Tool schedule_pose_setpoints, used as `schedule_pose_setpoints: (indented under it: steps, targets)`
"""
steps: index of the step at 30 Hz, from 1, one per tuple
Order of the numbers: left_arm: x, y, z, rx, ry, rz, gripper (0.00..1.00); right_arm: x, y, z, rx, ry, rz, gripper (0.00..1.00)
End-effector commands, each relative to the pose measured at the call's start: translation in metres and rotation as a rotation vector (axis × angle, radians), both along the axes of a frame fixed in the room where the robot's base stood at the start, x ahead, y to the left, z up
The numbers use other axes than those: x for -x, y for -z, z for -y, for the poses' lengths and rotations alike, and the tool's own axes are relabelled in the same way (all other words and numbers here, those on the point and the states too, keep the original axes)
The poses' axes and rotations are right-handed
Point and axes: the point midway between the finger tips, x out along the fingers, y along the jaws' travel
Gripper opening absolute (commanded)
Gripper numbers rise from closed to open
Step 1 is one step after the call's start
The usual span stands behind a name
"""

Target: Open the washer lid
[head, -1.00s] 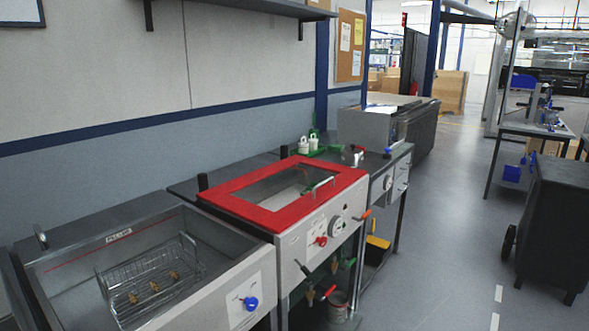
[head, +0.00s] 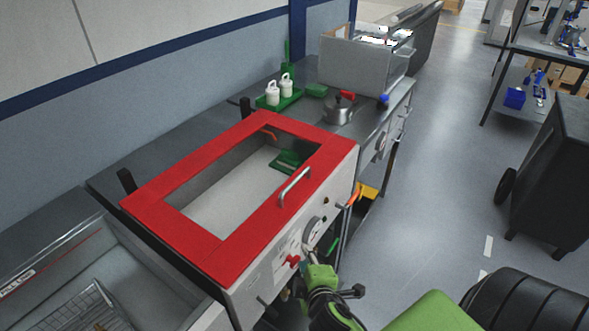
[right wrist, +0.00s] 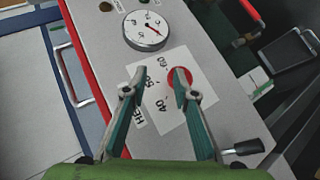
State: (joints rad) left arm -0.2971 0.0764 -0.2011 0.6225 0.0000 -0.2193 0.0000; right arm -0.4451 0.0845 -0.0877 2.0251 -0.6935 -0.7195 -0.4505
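The washer lid (head: 240,232) is a red frame around a clear window, lying flat and shut on the washer. Its silver handle (head: 295,187) stands at the front edge. In the right wrist view, the lid's red edge (right wrist: 76,40) and the handle (right wrist: 66,84) are at the left. My right gripper (head: 309,252) is in front of the washer's front panel, below the handle and apart from it. In the right wrist view my right gripper (right wrist: 159,82) has its fingers spread, with nothing held between them. My left gripper is not in view.
The front panel carries a red knob (head: 293,261) and a round dial (head: 314,231), close to my right gripper. An open basin with a wire basket (head: 85,310) is at the left. A kettle (head: 339,110) and white bottles (head: 286,86) stand behind. The floor at right is partly clear.

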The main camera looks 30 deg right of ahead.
Motion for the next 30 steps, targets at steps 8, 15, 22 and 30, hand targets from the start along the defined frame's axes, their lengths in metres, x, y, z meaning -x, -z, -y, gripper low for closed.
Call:
schedule_pose_setpoints:
  steps: [8,15,22,30]
  targets:
    - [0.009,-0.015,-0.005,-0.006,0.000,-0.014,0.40,-0.031,-0.136,0.015,0.441,-0.125,0.176,0.26]
    - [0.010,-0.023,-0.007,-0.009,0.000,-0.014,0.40,-0.053,-0.145,0.024,0.484,-0.135,0.188,0.26]
    - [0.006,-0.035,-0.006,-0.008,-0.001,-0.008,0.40,-0.097,-0.138,0.043,0.481,-0.134,0.188,0.26]
    - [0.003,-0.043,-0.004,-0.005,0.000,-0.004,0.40,-0.140,-0.128,0.061,0.478,-0.133,0.187,0.26]
